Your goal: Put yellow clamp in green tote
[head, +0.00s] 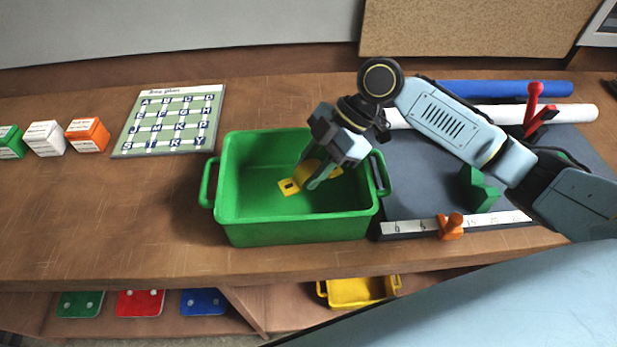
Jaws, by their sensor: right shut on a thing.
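The green tote (290,228) stands on the wooden bench, open at the top, with a handle at each side. My right gripper (314,180) reaches down inside the tote from the upper right and is shut on the yellow clamp (289,187). The clamp shows on both sides of the fingers, and its middle is partly hidden by them. It is low inside the tote; I cannot tell whether it touches the floor. My left gripper is not in view.
Right of the tote lies a dark mat (415,180) with a ruler (400,227), an orange clamp (451,226), a green clamp (478,188) and a red clamp (536,107). A letter board (170,120) lies left. A yellow tote (357,291) sits on the lower shelf.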

